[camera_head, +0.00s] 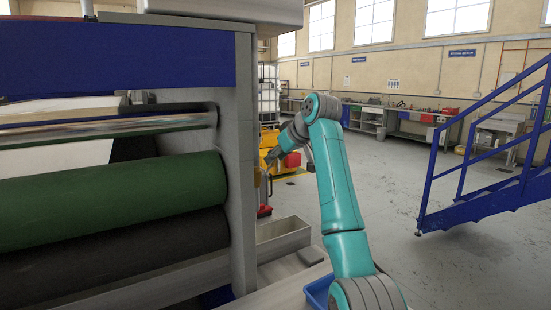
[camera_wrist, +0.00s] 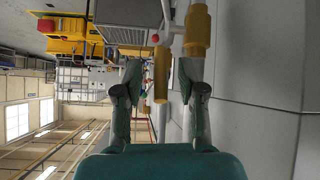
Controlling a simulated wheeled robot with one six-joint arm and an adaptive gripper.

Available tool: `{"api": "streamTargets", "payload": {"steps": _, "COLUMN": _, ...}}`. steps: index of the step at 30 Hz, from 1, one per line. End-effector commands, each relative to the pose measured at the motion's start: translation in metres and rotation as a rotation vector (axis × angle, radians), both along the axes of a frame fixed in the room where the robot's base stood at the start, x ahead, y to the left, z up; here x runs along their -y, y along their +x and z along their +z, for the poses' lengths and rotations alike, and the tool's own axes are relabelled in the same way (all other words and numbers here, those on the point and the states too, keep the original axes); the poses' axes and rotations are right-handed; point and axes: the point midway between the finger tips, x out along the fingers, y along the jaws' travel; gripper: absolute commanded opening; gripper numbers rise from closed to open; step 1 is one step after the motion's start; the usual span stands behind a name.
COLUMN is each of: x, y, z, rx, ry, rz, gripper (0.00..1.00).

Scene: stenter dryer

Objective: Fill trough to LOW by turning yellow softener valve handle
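The yellow valve handle (camera_wrist: 161,75) shows in the wrist view as an upright bar in the picture between my two fingers. My gripper (camera_wrist: 159,82) is open, with a visible gap between each finger and the handle. I cannot tell whether the handle lies fully between the fingertips in depth. A thicker yellow cylinder (camera_wrist: 197,30) on a grey pipe is just right of the handle. In the head view my gripper (camera_head: 270,160) is beside the machine's grey end post, small and partly hidden by my arm. The grey trough (camera_head: 284,236) is low beside the post; its fill level is not clear.
The machine's grey post (camera_head: 240,190) and green roller (camera_head: 110,200) stand close on the left. A blue bin (camera_head: 318,292) is near my arm's base. Blue stairs (camera_head: 490,200) are at the right. Open floor lies between the arm and stairs.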

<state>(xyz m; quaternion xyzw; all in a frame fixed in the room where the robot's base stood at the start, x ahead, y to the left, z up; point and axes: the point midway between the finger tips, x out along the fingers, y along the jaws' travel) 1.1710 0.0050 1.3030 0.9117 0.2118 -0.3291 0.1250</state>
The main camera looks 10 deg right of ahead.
Motion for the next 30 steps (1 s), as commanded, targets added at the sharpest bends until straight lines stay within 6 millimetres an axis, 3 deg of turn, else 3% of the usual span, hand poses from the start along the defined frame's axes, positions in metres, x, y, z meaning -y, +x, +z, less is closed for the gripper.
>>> {"api": "streamTargets", "payload": {"steps": 16, "x": 0.029, "y": -0.066, "z": 0.063, "rx": 0.002, "ry": 0.000, "rz": -0.001, "gripper": 0.40}}
{"api": "streamTargets", "payload": {"steps": 30, "x": 0.034, "y": -0.077, "z": 0.072, "rx": 0.000, "ry": 0.000, "rz": 0.000, "gripper": 0.40}}
